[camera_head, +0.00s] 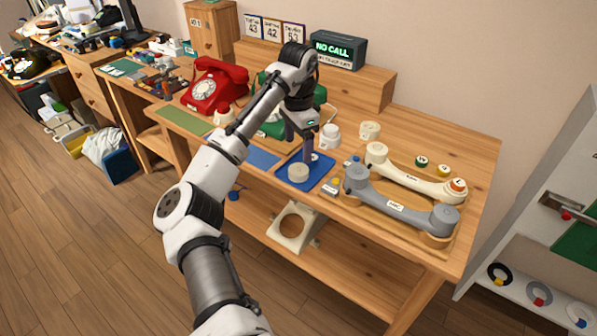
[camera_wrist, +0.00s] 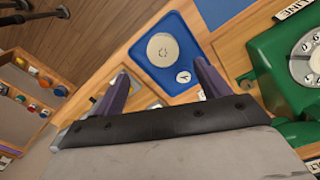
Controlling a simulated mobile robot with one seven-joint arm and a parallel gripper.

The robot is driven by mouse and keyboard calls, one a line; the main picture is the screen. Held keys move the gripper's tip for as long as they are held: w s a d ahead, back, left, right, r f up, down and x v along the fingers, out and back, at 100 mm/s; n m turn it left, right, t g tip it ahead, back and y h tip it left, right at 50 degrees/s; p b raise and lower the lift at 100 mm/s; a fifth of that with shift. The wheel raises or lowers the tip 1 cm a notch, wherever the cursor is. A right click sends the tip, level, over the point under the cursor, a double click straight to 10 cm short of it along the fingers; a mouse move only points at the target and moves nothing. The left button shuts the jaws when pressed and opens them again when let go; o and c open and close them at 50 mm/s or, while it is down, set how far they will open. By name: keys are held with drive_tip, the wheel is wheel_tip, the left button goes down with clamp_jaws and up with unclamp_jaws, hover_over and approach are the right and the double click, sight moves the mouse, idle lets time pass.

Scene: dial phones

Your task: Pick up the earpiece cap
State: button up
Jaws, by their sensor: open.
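A round cream cap (camera_head: 298,172) with small holes in its top, which looks like the earpiece cap, lies on a blue tray (camera_head: 322,178). The wrist view shows the cap (camera_wrist: 163,47) near the middle of the tray (camera_wrist: 143,50), with a small white disc (camera_wrist: 183,77) beside it. My gripper (camera_head: 309,156) is over the back part of the tray, behind the cap. In the wrist view my gripper (camera_wrist: 161,70) is open, with its two purple fingers apart and nothing between them. The cap appears just beyond the fingertips.
A grey handset (camera_head: 395,206) and a cream handset (camera_head: 415,180) lie right of the tray. Cream cup-like parts (camera_head: 330,137) stand behind it. A green phone (camera_wrist: 295,70) is close to my gripper, and a red phone (camera_head: 213,88) is farther left. A NO CALL sign (camera_head: 338,50) stands behind.

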sight(298, 169)
drive_tip(key=f, duration=0.8)
drive_tip(key=shift+w+f, duration=0.25)
drive_tip(key=shift+f, duration=0.05)
drive_tip(key=c, duration=1)
drive_tip(key=shift+o, duration=0.2)
drive_tip(key=shift+r, duration=0.1)
